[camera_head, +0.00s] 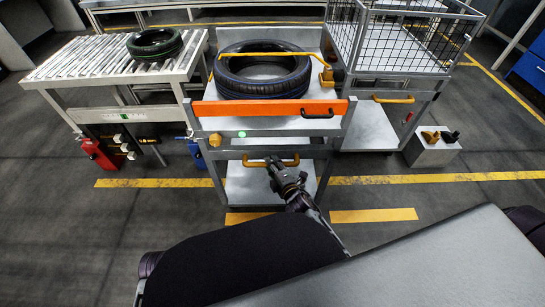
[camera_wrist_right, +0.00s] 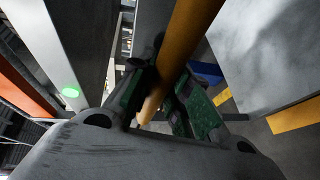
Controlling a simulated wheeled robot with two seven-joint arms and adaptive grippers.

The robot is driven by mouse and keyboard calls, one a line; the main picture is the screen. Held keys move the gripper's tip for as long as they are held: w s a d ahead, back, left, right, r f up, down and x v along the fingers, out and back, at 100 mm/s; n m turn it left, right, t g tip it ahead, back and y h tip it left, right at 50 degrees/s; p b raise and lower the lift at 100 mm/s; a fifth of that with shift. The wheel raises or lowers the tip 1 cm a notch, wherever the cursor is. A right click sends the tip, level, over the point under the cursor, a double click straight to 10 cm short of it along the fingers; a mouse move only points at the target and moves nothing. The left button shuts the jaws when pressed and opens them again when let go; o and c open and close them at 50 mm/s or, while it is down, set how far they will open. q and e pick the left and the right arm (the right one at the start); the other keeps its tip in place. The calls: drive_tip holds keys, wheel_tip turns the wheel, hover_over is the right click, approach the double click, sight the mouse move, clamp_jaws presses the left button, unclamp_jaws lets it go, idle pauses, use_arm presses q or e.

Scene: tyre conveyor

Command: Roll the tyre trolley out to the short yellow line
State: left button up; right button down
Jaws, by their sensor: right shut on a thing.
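The tyre trolley (camera_head: 212,110) stands ahead of me, a grey metal frame with an orange front bar (camera_head: 270,107). A large black tyre (camera_head: 264,84) lies flat on its top, with a yellow bar across it. A yellow handle (camera_head: 290,160) is low on its front. My right gripper (camera_head: 274,168) is shut on this handle; in the right wrist view the yellow handle (camera_wrist_right: 182,50) passes between its green-padded fingers (camera_wrist_right: 165,98). The short yellow line (camera_head: 374,215) lies on the floor nearer me, partly hidden by my arm. My left gripper is not in view.
A roller conveyor (camera_head: 100,62) with a smaller tyre (camera_head: 155,44) stands at the left. A long yellow line (camera_head: 440,178) crosses the floor. Floor nearer me looks clear.

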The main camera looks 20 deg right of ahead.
drive_tip(key=shift+s+a, duration=0.15)
drive_tip(key=shift+s, duration=0.5)
drive_tip(key=shift+f, duration=0.1)
drive_tip(key=c, duration=1.3)
unclamp_jaws()
drive_tip(key=shift+s, duration=0.1)
drive_tip(key=shift+v, duration=5.85)
